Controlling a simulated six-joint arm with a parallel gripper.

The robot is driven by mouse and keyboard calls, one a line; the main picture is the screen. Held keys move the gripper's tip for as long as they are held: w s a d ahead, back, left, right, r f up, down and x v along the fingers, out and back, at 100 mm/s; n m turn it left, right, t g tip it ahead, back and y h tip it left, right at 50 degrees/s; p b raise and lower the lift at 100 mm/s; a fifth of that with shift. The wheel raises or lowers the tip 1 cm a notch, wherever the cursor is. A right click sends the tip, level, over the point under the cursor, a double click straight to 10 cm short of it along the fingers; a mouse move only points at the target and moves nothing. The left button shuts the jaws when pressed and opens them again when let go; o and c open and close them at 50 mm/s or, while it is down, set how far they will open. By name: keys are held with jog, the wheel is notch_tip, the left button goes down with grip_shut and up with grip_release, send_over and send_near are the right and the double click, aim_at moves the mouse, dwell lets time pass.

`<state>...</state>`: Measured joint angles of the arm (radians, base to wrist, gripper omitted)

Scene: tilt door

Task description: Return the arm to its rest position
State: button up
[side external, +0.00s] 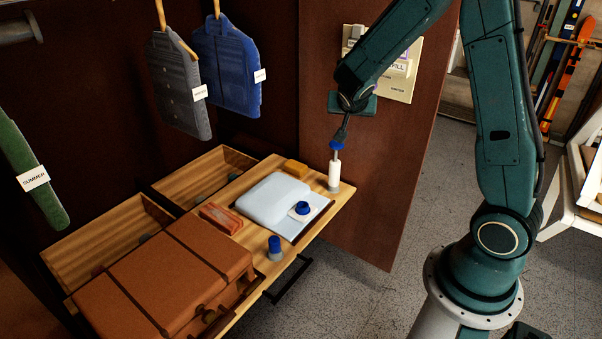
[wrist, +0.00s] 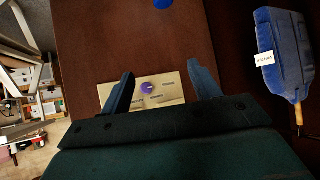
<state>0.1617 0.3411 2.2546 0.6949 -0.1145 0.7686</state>
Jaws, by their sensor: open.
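My gripper (side external: 341,132) hangs from the wrist, pointing down above the right corner of the wooden drawer unit (side external: 339,203). In the wrist view its two fingers (wrist: 161,69) are apart with nothing held between them. Just below the gripper in the side view, a white bottle (side external: 334,174) with a blue top (side external: 337,146) stands upright on that corner. In the side view I cannot tell whether the fingers touch the top. A blue object (wrist: 162,3) shows at the wrist view's upper edge, beyond the fingertips.
A brown door (side external: 375,190) carries a cream panel (wrist: 149,91) with a purple knob, close behind my wrist. A blue garment (side external: 227,65) and grey garment (side external: 178,85) hang left.

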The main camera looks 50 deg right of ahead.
jog(key=s+a+r+n+y, duration=0.3)
jog(key=s+a+n, duration=0.1)
jog(key=s+a, duration=0.3)
jog(key=s+a+r+n+y, duration=0.3)
jog(key=s+a+r+n, duration=0.1)
jog(key=s+a, duration=0.3)
jog(key=s+a+r+n+y, duration=0.3)
jog(key=s+a+n, duration=0.1)
jog(key=s+a, duration=0.4)
jog(key=shift+a+r+n, duration=0.3)
jog(key=shift+a+r, duration=0.05)
jog(key=shift+a, duration=0.35)
